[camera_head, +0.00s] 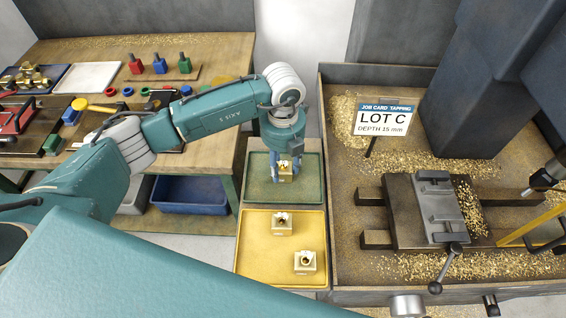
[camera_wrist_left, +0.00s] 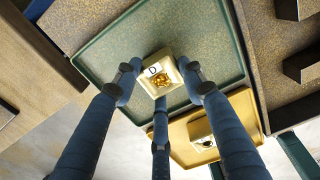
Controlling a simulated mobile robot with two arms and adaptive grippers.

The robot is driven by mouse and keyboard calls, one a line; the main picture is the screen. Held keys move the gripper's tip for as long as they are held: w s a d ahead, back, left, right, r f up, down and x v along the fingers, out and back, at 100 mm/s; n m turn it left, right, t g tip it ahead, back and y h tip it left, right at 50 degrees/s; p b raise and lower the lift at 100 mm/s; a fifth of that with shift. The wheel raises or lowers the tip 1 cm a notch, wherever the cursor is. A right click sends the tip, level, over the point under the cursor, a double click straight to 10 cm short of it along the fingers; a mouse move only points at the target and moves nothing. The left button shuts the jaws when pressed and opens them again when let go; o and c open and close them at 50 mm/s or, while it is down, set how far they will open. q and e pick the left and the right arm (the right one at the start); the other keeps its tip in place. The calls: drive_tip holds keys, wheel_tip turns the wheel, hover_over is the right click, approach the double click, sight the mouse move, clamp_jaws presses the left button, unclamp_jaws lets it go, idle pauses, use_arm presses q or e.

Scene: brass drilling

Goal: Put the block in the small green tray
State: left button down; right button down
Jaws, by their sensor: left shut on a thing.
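The brass block (camera_head: 286,178) is held between the fingers of my left gripper (camera_head: 285,168), over the small green tray (camera_head: 312,190). In the left wrist view the block (camera_wrist_left: 170,69) has a letter D label and gold chips in its hole. The gripper's blue fingers (camera_wrist_left: 160,88) close around it, with the green tray's floor (camera_wrist_left: 120,55) behind. Whether the block touches the tray floor or hangs just above it, I cannot tell. My right gripper is not in view.
A yellow tray (camera_head: 252,250) with two brass blocks (camera_head: 282,223) adjoins the green tray's near side. To the right, a chip-strewn machine bed (camera_head: 350,220) holds a vise (camera_head: 436,205) and a LOT C card (camera_head: 384,121). A wooden bench (camera_head: 215,60) with tools stands left.

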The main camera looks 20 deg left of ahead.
sight(283, 168)
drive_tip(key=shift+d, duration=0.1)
use_arm(q)
drive_tip(key=shift+f, duration=0.1)
drive_tip(key=c, duration=1.2)
unclamp_jaws()
drive_tip(key=shift+o, duration=0.8)
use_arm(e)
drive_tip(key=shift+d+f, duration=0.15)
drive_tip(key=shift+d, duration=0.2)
use_arm(q)
drive_tip(key=shift+r, duration=0.25)
wheel_tip(283, 168, up, 12)
drive_tip(key=b, duration=0.4)
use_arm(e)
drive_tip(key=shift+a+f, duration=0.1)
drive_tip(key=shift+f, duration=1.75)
use_arm(q)
drive_tip(key=shift+f, duration=0.15)
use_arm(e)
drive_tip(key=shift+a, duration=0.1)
